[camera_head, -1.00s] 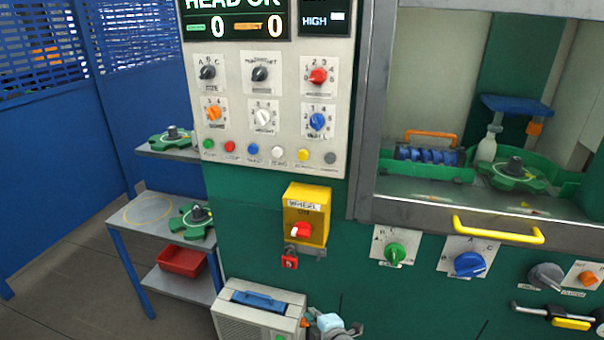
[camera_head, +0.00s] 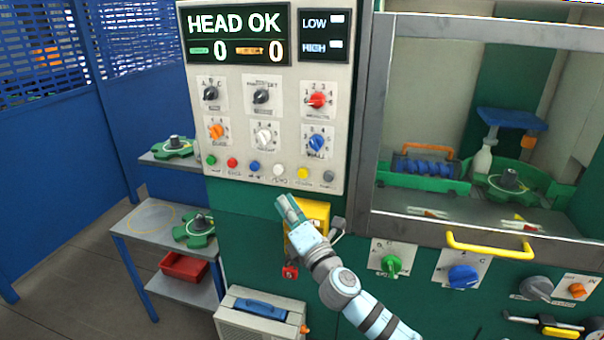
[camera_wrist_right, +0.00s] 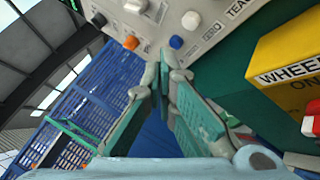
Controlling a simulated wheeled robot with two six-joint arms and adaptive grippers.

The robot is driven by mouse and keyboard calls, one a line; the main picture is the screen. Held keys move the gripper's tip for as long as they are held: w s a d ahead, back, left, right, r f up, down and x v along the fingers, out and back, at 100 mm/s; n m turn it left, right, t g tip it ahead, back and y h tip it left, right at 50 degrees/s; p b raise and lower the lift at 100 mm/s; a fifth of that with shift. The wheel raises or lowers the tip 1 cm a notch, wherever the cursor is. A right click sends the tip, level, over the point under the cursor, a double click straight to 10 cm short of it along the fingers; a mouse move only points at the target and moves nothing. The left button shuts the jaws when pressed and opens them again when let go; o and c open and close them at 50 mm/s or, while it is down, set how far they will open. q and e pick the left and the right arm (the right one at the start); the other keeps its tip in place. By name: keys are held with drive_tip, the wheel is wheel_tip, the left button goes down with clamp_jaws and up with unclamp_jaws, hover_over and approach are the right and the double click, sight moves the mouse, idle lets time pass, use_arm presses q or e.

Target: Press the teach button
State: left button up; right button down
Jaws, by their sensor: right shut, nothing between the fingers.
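The control panel has a row of small buttons. In the right wrist view the word TEACH (camera_wrist_right: 240,9) stands on the panel at the top edge, beyond the ZERO label. It lines up with the yellow button (camera_head: 302,173), which is outside the wrist view; its label in the head view is blurred. My right gripper (camera_head: 284,204) is shut and empty, below the white button (camera_head: 278,170) and slightly left of the yellow one. Its fingers (camera_wrist_right: 165,66) also show in the right wrist view. The left gripper is not in view.
The yellow WHEEL box (camera_head: 318,214) is partly hidden behind my right gripper. A blue button (camera_head: 254,167) and grey button (camera_head: 328,177) share the row. Knobs sit above, including a blue one (camera_head: 316,143). A yellow door handle (camera_head: 490,246) is at right.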

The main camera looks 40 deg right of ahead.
sight(303, 173)
drive_tip(key=shift+w+d+f, duration=0.1)
drive_tip(key=shift+w+d+b, duration=0.5)
drive_tip(key=shift+w+d, duration=0.3)
drive_tip(key=shift+d, duration=0.4)
drive_tip(key=shift+w+d+b, duration=0.45)
drive_tip(key=shift+w+d, duration=0.4)
drive_tip(key=shift+d, duration=0.3)
drive_tip(key=shift+w+d+b, duration=0.5)
drive_tip(key=shift+w+d, duration=0.3)
drive_tip(key=shift+d, duration=0.4)
drive_tip(key=shift+d, duration=0.1)
drive_tip(key=shift+w+d, duration=0.25)
drive_tip(key=shift+w+d, duration=0.25)
drive_tip(key=shift+d, duration=0.1)
drive_tip(key=shift+s+a, duration=0.55)
drive_tip(key=shift+a, duration=0.15)
drive_tip(key=shift+a, duration=0.1)
